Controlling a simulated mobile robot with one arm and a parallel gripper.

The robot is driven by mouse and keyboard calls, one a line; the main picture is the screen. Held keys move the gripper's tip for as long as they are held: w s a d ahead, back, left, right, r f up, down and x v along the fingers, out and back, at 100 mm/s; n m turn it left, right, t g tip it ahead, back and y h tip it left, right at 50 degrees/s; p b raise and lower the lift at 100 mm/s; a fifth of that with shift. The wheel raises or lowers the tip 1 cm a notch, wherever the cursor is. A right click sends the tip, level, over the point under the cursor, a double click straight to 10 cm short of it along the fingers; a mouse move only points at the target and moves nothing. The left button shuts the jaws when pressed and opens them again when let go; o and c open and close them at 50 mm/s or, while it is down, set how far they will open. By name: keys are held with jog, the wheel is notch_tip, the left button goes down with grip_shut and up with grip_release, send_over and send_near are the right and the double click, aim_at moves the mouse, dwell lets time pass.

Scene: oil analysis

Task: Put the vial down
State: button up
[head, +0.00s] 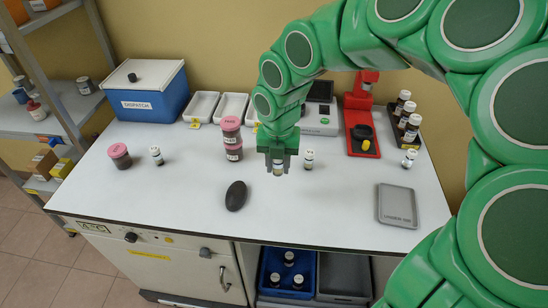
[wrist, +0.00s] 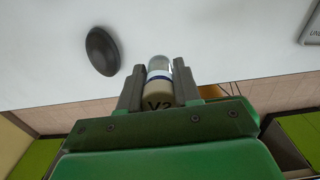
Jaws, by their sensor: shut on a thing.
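My green gripper (head: 278,164) is over the middle of the white table (head: 170,200), shut on a small vial (head: 278,169). In the wrist view the vial (wrist: 160,84) sits between the two grey fingers, with a clear end, a blue band and a pale cap marked "V2" or similar. In the head view it is partly hidden by the fingers. I cannot tell whether its base touches the table. Another white-capped vial (head: 309,159) stands just right of my gripper, marked "V4" or similar.
A black oval object (head: 236,195) lies in front. Stacked pink-lidded jars (head: 232,138) stand left of my gripper. A grey tray (head: 397,206) lies at right. A red stand (head: 360,125) and a dark vial rack (head: 407,130) are behind.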

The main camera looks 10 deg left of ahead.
jog(key=shift+s+d+r, duration=0.3)
jog(key=shift+s+r, duration=0.05)
jog(key=shift+s, duration=0.35)
jog(key=shift+s+d+r, duration=0.25)
jog(key=shift+s+r, duration=0.1)
jog(key=shift+s, duration=0.3)
jog(key=shift+s+d+r, duration=0.3)
jog(key=shift+s+r, duration=0.05)
jog(key=shift+s, duration=0.35)
jog(key=shift+d, duration=0.1)
jog(key=s+d+m, duration=0.3)
jog(key=d+m, duration=0.5)
jog(key=d, duration=0.6)
jog(key=s+d+m, duration=0.3)
jog(key=d+m, duration=0.5)
jog(key=d, duration=0.6)
send_near(391, 198)
jog(key=shift+s+a+f, duration=0.25)
jog(key=shift+s+f, duration=0.25)
jog(key=shift+s, duration=0.35)
jog(key=shift+w+d+f, duration=0.2)
jog(key=shift+w+f, duration=0.6)
jog(key=shift+f, duration=1.65)
